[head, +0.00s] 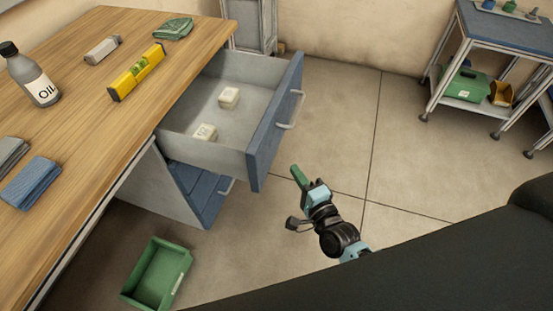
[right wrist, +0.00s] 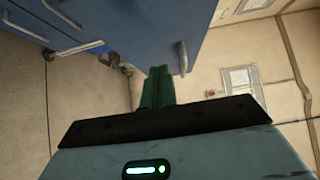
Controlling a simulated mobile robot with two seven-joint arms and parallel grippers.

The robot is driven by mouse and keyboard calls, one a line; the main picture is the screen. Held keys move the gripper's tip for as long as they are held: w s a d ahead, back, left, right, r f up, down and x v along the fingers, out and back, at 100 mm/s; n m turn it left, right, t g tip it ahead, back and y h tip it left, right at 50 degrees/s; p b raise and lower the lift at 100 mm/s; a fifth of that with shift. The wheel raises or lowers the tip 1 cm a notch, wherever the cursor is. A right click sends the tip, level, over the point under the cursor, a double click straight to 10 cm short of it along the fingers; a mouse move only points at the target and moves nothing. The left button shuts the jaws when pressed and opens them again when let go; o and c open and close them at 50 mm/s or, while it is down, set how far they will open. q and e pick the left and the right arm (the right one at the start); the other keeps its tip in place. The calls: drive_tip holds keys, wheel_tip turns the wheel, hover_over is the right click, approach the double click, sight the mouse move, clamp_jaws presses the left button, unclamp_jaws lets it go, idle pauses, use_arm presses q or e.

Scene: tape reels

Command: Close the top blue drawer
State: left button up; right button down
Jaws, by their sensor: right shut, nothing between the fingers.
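The top blue drawer (head: 275,122) is pulled out from under the wooden workbench. My left gripper is not in view.
A lower blue drawer (head: 200,190) is below the top one. A green bin (head: 157,274) stands on the floor. The workbench (head: 95,110) holds a bottle (head: 32,78), a yellow level (head: 136,73) and cloths. A cart (head: 505,45) stands at the back right. Floor right of the drawer is clear.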

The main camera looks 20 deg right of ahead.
sight(269, 150)
drive_tip(key=w+a, duration=0.2)
drive_tip(key=w, duration=0.1)
drive_tip(key=w+a, duration=0.1)
drive_tip(key=w, duration=0.1)
drive_tip(key=shift+w+a, duration=0.1)
drive_tip(key=shift+w, duration=0.1)
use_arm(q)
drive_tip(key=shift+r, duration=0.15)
use_arm(e)
drive_tip(key=shift+w+a, duration=0.25)
drive_tip(key=shift+a, duration=0.2)
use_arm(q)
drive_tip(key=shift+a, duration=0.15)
